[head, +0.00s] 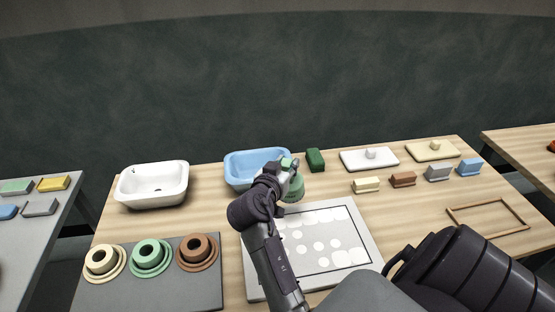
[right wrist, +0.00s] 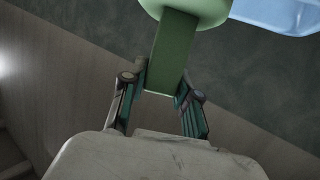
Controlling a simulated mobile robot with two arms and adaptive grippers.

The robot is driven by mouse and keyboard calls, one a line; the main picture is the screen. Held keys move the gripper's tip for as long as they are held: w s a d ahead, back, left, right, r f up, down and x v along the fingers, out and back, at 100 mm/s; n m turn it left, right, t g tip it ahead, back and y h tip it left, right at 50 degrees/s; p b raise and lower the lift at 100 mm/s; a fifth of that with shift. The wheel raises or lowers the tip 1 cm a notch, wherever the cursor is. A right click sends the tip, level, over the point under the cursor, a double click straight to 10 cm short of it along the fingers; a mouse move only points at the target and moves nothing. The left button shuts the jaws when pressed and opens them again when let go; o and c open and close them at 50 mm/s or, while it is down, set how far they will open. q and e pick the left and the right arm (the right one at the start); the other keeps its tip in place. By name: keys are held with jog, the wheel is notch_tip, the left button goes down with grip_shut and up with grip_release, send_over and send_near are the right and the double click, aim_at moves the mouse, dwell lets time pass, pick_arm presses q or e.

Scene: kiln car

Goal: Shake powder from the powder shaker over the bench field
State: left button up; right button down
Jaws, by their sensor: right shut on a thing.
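My right gripper (head: 290,172) is shut on the powder shaker (head: 294,193), a light green body with a darker green handle. In the right wrist view, the handle (right wrist: 172,52) sits between the two fingers (right wrist: 163,95), and part of the shaker's body (right wrist: 188,8) shows at the top edge. The shaker is at the far left edge of the bench field (head: 370,250), a pale board with a dark rectangular outline. Several white round patches lie inside the outline. My left gripper is not in view.
A blue basin (head: 240,164) stands just behind the gripper, and a white basin (head: 155,183) is farther left. A grey mat (head: 150,295) with several ring-shaped pieces lies front left. A dark green block (head: 315,160), several small blocks and a wooden frame (head: 488,217) are to the right.

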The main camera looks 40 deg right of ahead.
jog(key=s+d+f+y+p, duration=0.1)
jog(key=s+d+f+p, duration=0.1)
jog(key=s, duration=0.3)
jog(key=s+d+f+y+p, duration=0.1)
jog(key=s+d+f+p, duration=0.1)
jog(key=s+d+p, duration=0.1)
jog(key=shift+s+d, duration=0.5)
jog(key=shift+s, duration=0.9)
jog(key=s+d+p, duration=0.2)
jog(key=s+d, duration=0.4)
jog(key=shift+s+p, duration=0.35)
jog(key=shift+w+a+r, duration=0.1)
jog(key=shift+r, duration=0.05)
